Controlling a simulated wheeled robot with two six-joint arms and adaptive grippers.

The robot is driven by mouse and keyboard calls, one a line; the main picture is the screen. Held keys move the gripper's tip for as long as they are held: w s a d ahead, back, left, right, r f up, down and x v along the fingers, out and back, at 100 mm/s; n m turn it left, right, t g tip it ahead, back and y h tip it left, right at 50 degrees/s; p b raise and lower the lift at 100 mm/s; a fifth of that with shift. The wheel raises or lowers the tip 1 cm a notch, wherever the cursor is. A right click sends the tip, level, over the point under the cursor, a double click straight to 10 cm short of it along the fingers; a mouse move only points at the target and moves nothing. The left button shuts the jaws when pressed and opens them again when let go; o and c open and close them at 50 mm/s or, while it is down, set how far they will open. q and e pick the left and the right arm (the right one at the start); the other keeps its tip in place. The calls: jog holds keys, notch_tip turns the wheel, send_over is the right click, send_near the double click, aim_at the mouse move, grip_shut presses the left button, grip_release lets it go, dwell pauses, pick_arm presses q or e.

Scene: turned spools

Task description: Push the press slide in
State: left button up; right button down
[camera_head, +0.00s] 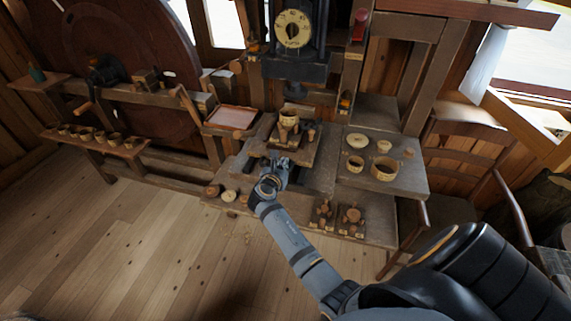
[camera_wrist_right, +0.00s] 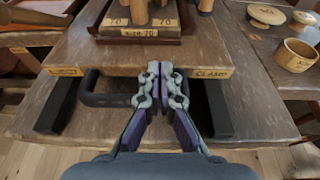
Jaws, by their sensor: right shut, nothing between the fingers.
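The press slide (camera_wrist_right: 140,54) is a wooden board with a label marked CLAMP on its front edge and a dark handle (camera_wrist_right: 104,100) below it. In the head view the slide (camera_head: 272,143) sits under the press (camera_head: 295,55). It carries a fixture block (camera_wrist_right: 140,28) labelled 70 with turned wooden parts on it. My right gripper (camera_head: 278,166) is at the slide's front side. In the wrist view its fingers (camera_wrist_right: 167,72) are shut together with nothing between them, in front of the slide's front edge. They hide part of the handle; I cannot tell whether they touch. My left gripper is out of view.
The right side table (camera_head: 415,183) holds rings and discs, including a wooden ring (camera_wrist_right: 296,55). Two small fixtures (camera_head: 350,216) stand on the lower shelf. Dark rails (camera_wrist_right: 215,108) flank the handle. A chair (camera_head: 470,150) stands right; open floor (camera_head: 130,230) lies left.

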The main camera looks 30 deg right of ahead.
aim_at(290, 146)
jog(key=shift+r, duration=0.15)
jog(key=w+d, duration=0.6)
jog(key=d, duration=0.1)
dwell(0.3)
